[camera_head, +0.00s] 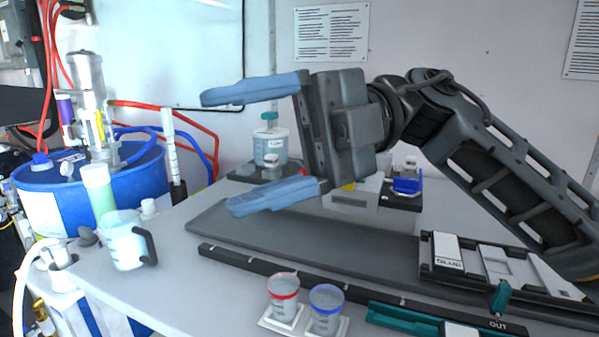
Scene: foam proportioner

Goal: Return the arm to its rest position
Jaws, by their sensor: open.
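My gripper (218,150) is in the middle of the view, above the work table, with its two blue fingers spread wide apart and pointing left. Nothing is held between the fingers. My arm (450,120) reaches in from the right edge and bends at a joint near the top centre. The lower finger hides part of the table's back area, and the gripper body hides part of the equipment behind it.
A red-rimmed cup (284,298) and a blue-rimmed cup (326,310) stand at the table's front. A measuring jug (124,240) and a blue drum (60,192) are at left. A teal-capped jar (270,145) stands behind the gripper. A tray (480,264) lies under my arm.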

